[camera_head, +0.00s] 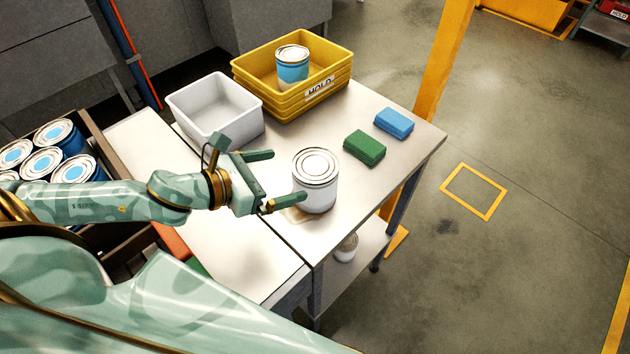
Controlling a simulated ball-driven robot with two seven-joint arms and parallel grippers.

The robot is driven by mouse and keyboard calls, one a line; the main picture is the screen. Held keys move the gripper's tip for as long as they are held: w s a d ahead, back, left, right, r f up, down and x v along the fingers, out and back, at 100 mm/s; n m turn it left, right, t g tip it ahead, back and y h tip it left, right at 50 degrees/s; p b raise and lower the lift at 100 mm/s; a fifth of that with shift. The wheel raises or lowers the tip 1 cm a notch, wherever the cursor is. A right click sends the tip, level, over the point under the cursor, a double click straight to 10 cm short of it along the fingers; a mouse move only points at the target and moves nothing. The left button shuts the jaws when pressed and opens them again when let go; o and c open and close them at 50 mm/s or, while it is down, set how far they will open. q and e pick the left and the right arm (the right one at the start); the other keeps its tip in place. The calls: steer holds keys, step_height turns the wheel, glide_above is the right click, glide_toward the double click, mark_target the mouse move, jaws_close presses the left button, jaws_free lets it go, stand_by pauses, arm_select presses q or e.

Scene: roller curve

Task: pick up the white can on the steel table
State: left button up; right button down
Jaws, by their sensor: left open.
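A white can (316,183) with a metal lid stands upright on the steel table (408,150), near its front edge. My left gripper (273,181) comes in from the left and is open, its fingers pointing right toward the can. One finger is at the far-left side of the can and the other is low by its near-left side. I cannot tell whether the near finger touches the can. The can does not look gripped. My right gripper is not in view.
A white bin (215,108) and stacked yellow trays (335,75) marked HOLD, with a blue can (292,66) in the top one, stand at the back. Green (364,148) and blue (394,123) blocks lie to the right. A crate of blue-labelled cans (73,169) is at left.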

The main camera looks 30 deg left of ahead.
mark_target(304, 169)
arm_select(q)
steer(key=p+x, duration=0.1)
steer(key=x, duration=0.8)
steer(key=shift+w+d, duration=0.2)
steer(key=shift+w, duration=0.1)
steer(key=c, duration=0.9)
